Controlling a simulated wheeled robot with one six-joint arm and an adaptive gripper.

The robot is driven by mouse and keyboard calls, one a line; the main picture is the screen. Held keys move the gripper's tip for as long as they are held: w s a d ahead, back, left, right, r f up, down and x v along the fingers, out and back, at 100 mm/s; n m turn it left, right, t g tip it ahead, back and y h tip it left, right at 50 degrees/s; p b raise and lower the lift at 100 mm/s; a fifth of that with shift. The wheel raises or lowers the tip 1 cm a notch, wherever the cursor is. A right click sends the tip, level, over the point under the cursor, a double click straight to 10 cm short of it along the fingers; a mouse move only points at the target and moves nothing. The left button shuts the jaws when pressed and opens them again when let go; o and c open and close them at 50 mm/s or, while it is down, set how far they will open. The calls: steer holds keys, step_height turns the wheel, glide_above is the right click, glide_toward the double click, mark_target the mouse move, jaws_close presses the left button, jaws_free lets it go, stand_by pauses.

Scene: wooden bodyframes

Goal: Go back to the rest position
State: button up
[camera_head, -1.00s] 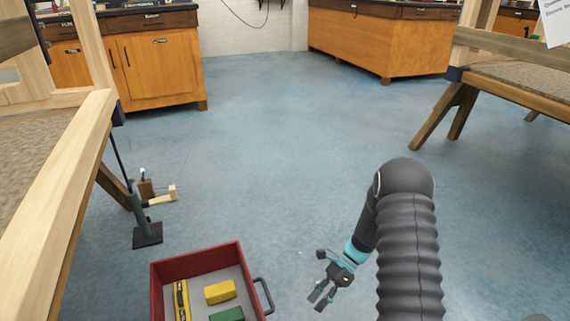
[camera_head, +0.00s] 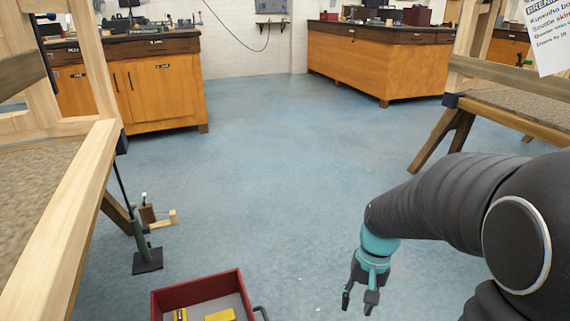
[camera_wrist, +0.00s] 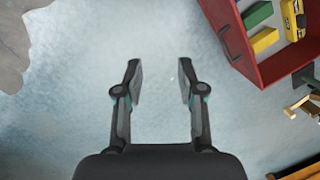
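My gripper (camera_head: 360,302) hangs over the blue floor at the lower right in the head view, fingers pointing down. In the wrist view my gripper (camera_wrist: 160,82) is open, with only bare floor between its two fingers. My arm bends in from the right edge of the head view. It touches nothing that I can see.
A red crate (camera_head: 207,285) with yellow blocks stands on the floor left of my gripper. In the wrist view the red crate (camera_wrist: 238,52) also shows a green block (camera_wrist: 258,14). A jack stand (camera_head: 141,247) and wooden frames (camera_head: 70,205) are at left. Mid-floor is clear.

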steer(key=s+r+n+t+p, duration=0.1)
steer(key=s+r+t+p, duration=0.1)
steer(key=s+r, duration=0.3)
steer(key=s+r+n+t+h+p, duration=0.1)
steer(key=s+r+t, duration=0.4)
steer(key=r, duration=0.8)
steer(key=shift+s+r+n+p, duration=0.15)
steer(key=shift+r+n+p, duration=0.15)
steer(key=shift+r+p, duration=0.1)
